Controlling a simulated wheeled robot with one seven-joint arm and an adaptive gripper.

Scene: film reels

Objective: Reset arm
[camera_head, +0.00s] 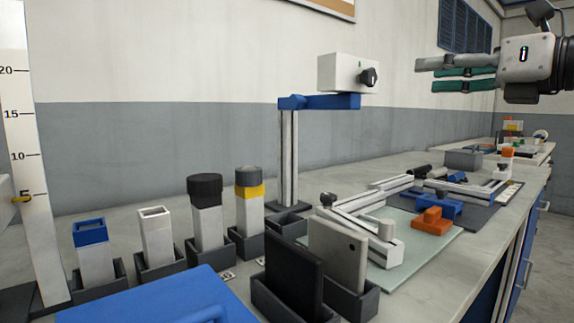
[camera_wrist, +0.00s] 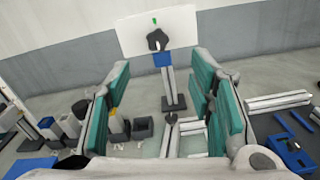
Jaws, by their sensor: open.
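My gripper (camera_head: 465,79) is at the upper right of the head view, raised above the bench and pointing left. Its green-padded fingers are apart in the wrist view (camera_wrist: 162,98), with nothing between them. Beyond the fingers stands a post (camera_head: 289,155) with a blue arm (camera_head: 320,102) and a white box with a dark knob (camera_head: 347,73). The white box also shows in the wrist view (camera_wrist: 185,25). My gripper is apart from it, to its right in the head view.
Several upright blocks, including a blue-topped one (camera_head: 94,252) and a black-capped one (camera_head: 206,212), stand in dark holders along the bench. A black plate (camera_head: 292,277) and a grey plate (camera_head: 338,255) stand in front. An orange part (camera_head: 432,221) lies on a pale mat (camera_head: 400,262).

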